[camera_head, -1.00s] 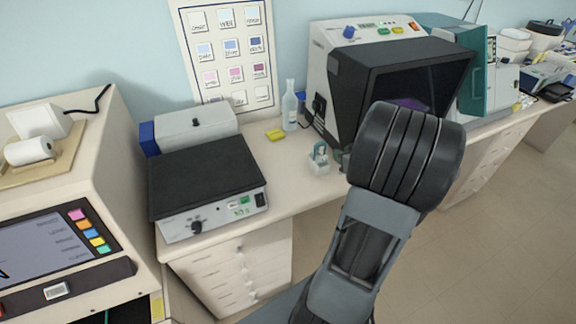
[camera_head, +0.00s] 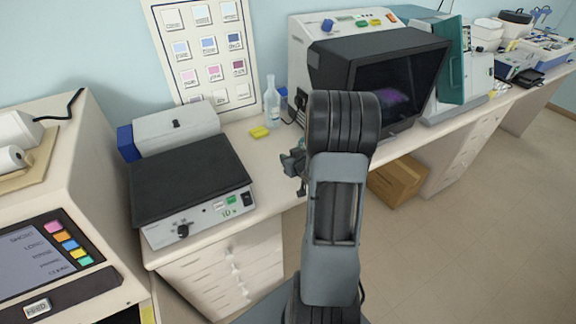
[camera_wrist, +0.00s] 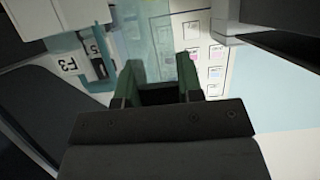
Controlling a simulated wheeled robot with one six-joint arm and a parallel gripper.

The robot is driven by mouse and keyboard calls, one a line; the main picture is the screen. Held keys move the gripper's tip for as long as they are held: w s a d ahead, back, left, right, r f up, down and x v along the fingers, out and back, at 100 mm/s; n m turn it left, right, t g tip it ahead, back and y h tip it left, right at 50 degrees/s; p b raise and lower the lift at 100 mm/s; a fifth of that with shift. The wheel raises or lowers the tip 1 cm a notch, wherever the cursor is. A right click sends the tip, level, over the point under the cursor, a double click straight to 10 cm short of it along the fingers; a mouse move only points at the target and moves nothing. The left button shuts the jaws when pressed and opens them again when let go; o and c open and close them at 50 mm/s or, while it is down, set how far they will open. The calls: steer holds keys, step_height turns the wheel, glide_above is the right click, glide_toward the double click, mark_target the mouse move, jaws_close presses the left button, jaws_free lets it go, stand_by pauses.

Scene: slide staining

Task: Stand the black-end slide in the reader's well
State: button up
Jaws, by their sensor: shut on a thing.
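My gripper (camera_head: 293,162) shows only in part in the head view, left of my arm and over the bench's front edge. In the wrist view its two green fingers (camera_wrist: 158,88) stand close together around a dark piece. A faint clear pane seems to reach out past the fingertips, which fits a glass slide (camera_wrist: 146,42), with its dark end (camera_wrist: 158,97) between the fingers. I cannot make out its edges well. A hooded machine (camera_head: 365,45) with a dark screen stands behind my arm; I cannot tell whether it is the reader. No well can be made out.
A hotplate-like box (camera_head: 190,180) with a black top stands at the left of the bench. A clear bottle (camera_head: 271,105) and a yellow sponge (camera_head: 259,132) stand behind my gripper. A colour chart (camera_head: 204,60) hangs on the wall. A cardboard box (camera_head: 398,180) sits under the bench.

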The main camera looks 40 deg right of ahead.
steer(key=f, duration=0.2)
steer(key=shift+w+a+f+p, duration=0.15)
steer(key=shift+w+f+p, duration=0.1)
steer(key=shift+f+p, duration=0.15)
steer(key=shift+f, duration=0.45)
steer(key=shift+f, duration=0.1)
steer(key=shift+f, duration=0.1)
steer(key=o, duration=0.9)
steer(key=shift+r, duration=0.2)
